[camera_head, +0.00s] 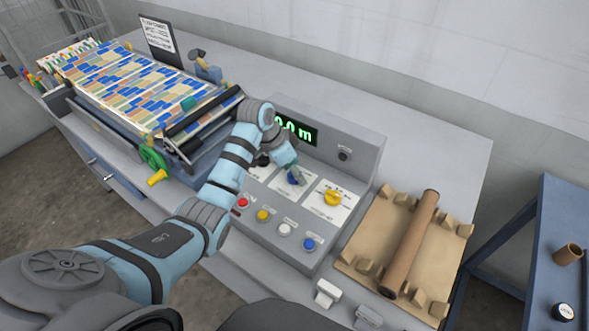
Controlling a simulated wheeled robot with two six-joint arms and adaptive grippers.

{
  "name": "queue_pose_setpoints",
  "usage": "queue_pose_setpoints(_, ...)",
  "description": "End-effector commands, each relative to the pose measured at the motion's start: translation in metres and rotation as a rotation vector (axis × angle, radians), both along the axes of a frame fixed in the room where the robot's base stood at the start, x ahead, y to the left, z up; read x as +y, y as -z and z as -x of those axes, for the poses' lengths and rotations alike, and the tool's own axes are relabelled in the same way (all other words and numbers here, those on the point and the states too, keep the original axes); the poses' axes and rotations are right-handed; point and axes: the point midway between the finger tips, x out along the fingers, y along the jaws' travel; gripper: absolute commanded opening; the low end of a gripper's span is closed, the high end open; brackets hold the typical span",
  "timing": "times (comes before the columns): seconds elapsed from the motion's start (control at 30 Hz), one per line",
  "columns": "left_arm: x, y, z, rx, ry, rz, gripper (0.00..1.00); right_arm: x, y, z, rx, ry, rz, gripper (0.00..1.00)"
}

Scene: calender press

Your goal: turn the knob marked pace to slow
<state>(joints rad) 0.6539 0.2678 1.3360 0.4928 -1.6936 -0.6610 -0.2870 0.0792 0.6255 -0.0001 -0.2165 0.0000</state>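The grey control console (373,155) carries a row of knobs on white label plates. A yellow knob (333,198) is at the right, a blue knob (291,179) in the middle, and a dark knob (262,160) at the left, partly behind my arm. The label print is too small to read, so I cannot tell which knob is marked pace. My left gripper (295,174) points down at the blue knob and partly covers it. I cannot tell whether its fingers touch or grip the knob. My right gripper is not in view.
Red (243,203), yellow (263,215), white (285,229) and blue (308,243) buttons line the console's front. A green display (295,129) stands behind. A press with a patterned sheet (130,85) is left; a cardboard cradle with a brown tube (415,240) is right.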

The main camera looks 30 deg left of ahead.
Motion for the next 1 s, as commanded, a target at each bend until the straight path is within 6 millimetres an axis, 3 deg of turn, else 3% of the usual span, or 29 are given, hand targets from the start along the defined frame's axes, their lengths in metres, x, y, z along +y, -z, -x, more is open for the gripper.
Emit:
queue_pose_setpoints(0.17, 0.0, -0.001, 0.0, 0.0, -0.001, 0.0, 0.48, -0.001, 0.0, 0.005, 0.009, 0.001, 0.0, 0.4)
queue_pose_setpoints(0.33, 0.0, -0.001, 0.001, 0.0, -0.001, 0.0, 0.21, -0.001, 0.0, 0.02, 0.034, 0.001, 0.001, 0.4)
queue_pose_setpoints(0.43, 0.0, 0.0, 0.001, 0.001, -0.001, 0.001, 0.05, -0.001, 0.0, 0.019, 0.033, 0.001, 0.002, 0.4)
queue_pose_setpoints(0.73, -0.002, -0.001, 0.001, 0.002, -0.02, 0.003, 0.03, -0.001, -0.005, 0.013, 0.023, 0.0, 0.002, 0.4)
queue_pose_setpoints(1.0, -0.003, -0.003, 0.002, 0.007, -0.138, 0.004, 0.03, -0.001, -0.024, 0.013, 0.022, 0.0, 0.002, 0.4)
